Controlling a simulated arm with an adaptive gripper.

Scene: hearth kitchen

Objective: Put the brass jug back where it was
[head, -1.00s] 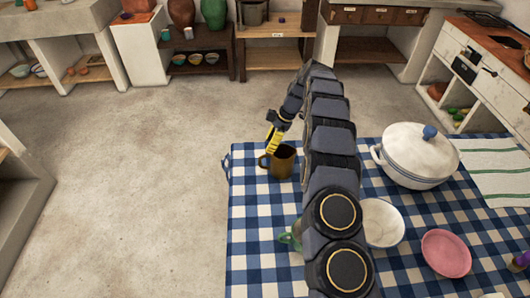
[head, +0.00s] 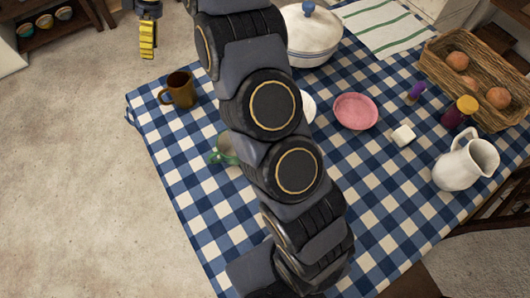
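A brown-gold, mug-shaped vessel (head: 180,90) stands upright on the checked tablecloth near the table's left corner, its handle to the left. It is the only thing in view close to a brass jug; I cannot tell for sure that it is the jug. My gripper (head: 148,48), with yellow fingers pointing down, is up and left of this vessel in the picture, apart from it and seemingly past the table's edge over the floor. Nothing shows held in it. The fingers overlap from this side, so their opening cannot be judged.
My arm crosses the table (head: 200,190), partly hiding a green-handled cup (head: 222,152) and a white bowl (head: 308,106). A lidded white pot (head: 315,38), pink plate (head: 356,111), white pitcher (head: 465,163), jar (head: 459,112) and bread basket (head: 440,65) stand further right. Floor at left is clear.

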